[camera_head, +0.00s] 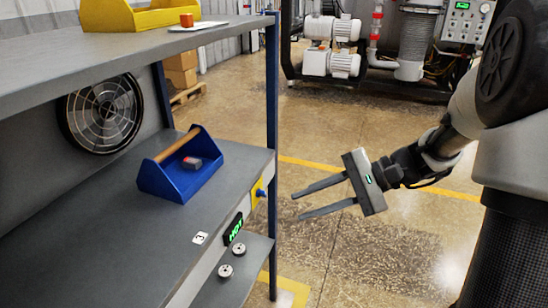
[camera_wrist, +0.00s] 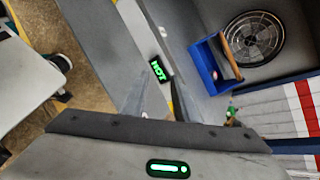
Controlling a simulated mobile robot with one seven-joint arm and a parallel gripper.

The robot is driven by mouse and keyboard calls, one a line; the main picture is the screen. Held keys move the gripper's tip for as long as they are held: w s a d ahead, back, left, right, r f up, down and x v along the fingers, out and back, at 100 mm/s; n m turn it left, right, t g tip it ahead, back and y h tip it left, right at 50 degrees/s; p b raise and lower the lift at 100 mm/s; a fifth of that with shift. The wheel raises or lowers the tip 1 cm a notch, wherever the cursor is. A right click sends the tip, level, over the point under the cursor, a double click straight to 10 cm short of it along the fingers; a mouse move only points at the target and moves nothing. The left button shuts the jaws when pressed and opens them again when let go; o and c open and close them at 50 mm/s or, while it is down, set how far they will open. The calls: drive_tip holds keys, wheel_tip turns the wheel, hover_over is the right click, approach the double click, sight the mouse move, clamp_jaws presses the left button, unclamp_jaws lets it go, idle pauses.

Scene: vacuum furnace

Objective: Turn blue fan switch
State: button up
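The blue switch (camera_head: 260,192) is a small blue knob on a yellow plate (camera_head: 254,199) at the right end of the shelf's front edge, beside the blue post. The round fan (camera_head: 103,113) is mounted on the grey back panel; it also shows in the wrist view (camera_wrist: 253,39). My gripper (camera_head: 297,205) is open and empty, to the right of the switch, with both fingers pointing left towards the shelf. A gap of floor shows between the fingertips and the knob. In the wrist view I cannot make out the knob clearly.
A blue toolbox (camera_head: 180,180) with a wooden handle stands on the middle shelf. A green-lit HOT display (camera_head: 234,229) is left of the switch. Two round knobs (camera_head: 231,259) are below. The blue post (camera_head: 272,100) rises beside the switch. Floor around my gripper is clear.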

drive_tip(key=w+d+f+m+t+y+b, duration=0.45)
drive_tip(key=w+d+f+m+t, duration=0.2)
drive_tip(key=w+f, duration=0.55)
drive_tip(key=b, duration=0.3)
approach(266, 194)
drive_tip(key=shift+g, duration=0.25)
drive_tip(key=x, duration=0.8)
drive_tip(key=shift+w+a+r, duration=0.1)
drive_tip(key=shift+a+r, duration=0.15)
drive_tip(key=shift+a, duration=0.15)
drive_tip(key=shift+c, duration=0.2)
clamp_jaws()
